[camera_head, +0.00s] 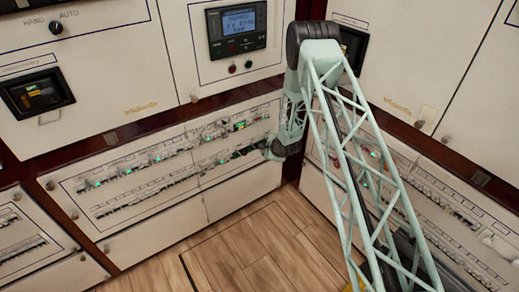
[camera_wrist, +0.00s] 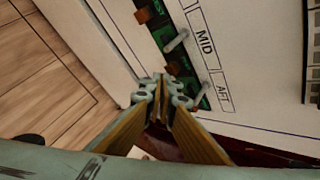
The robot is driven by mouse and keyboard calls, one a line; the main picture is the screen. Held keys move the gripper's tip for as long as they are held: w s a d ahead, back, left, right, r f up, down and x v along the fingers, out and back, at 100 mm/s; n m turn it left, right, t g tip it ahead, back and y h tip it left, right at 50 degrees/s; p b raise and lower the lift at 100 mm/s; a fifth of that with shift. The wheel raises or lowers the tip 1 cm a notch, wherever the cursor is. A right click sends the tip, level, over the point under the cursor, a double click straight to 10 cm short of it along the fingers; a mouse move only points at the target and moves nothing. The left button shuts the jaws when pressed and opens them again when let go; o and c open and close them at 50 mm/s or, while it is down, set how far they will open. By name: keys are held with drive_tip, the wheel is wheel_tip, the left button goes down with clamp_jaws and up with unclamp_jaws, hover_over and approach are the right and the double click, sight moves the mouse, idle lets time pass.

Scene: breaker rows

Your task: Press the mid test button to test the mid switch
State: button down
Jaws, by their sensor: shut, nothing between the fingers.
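In the wrist view, a row of breakers with green faces (camera_wrist: 187,60) runs down the white panel. The label MID (camera_wrist: 205,40) stands beside a pale switch lever (camera_wrist: 177,41), with AFT (camera_wrist: 222,92) below it beside another pale lever (camera_wrist: 206,90). A small orange-brown button (camera_wrist: 173,68) shows between these levers; another (camera_wrist: 141,16) is higher up. I cannot tell for sure which is the mid test button. My gripper (camera_wrist: 163,82) is shut and empty, its tips just below-left of the lower button; contact is unclear. In the head view my gripper (camera_head: 243,150) is at the breaker panel.
Breaker panels (camera_head: 120,200) line the lower walls on both sides of the corner. A control unit with a lit screen (camera_head: 237,28) is above. The wooden floor (camera_head: 240,250) is clear. Another panel with dark markings (camera_wrist: 313,50) is at the wrist view's right edge.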

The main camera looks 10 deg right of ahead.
drive_tip(key=shift+w+a, duration=0.2)
drive_tip(key=shift+w, duration=0.2)
idle(0.4)
drive_tip(key=shift+s+d, duration=0.1)
drive_tip(key=shift+s, duration=0.05)
drive_tip(key=shift+s+d, duration=0.1)
drive_tip(key=shift+s, duration=0.15)
drive_tip(key=shift+s, duration=0.1)
idle(0.5)
drive_tip(key=shift+s+d+p, duration=0.15)
drive_tip(key=shift+s+d, duration=0.25)
drive_tip(key=shift+s, duration=0.5)
drive_tip(key=shift+s+d+p, duration=0.2)
drive_tip(key=shift+s+d, duration=0.25)
drive_tip(key=shift+s, duration=0.4)
drive_tip(key=shift+s+d+p, duration=0.15)
drive_tip(key=shift+s+d, duration=0.25)
drive_tip(key=shift+s, duration=0.5)
